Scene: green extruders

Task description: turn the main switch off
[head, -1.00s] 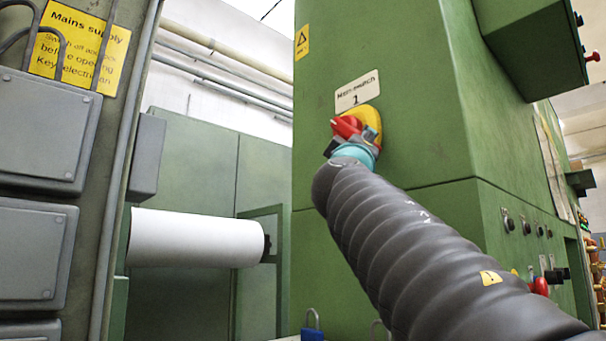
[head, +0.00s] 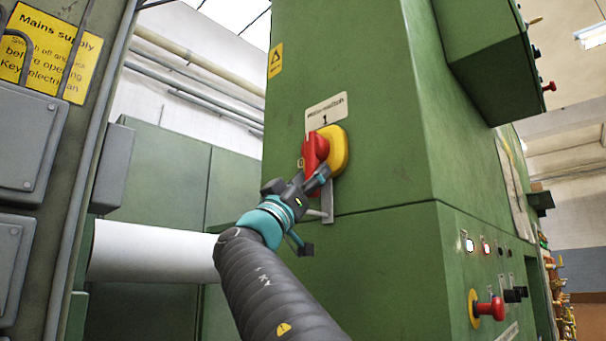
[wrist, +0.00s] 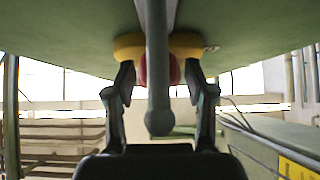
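The main switch has a red handle (head: 315,152) on a round yellow plate (head: 338,150), on the green cabinet's front under a white "Main switch 1" label (head: 326,111). The red handle stands about upright. My gripper (head: 314,188) is just below and in front of the handle. In the wrist view my gripper (wrist: 161,88) is open, one finger on each side. The red handle (wrist: 172,70) shows between the fingertips, mostly hidden behind a grey bar. The yellow plate (wrist: 128,46) is beyond. I cannot tell whether the fingers touch the handle.
The grey bar (wrist: 157,70) runs between my fingers, close to the camera. A grey bracket (head: 328,203) shows beside my gripper. A red mushroom button (head: 490,309) and lamps (head: 468,241) are on the cabinet's right side. A white roll (head: 150,251) and grey boxes (head: 30,135) are left.

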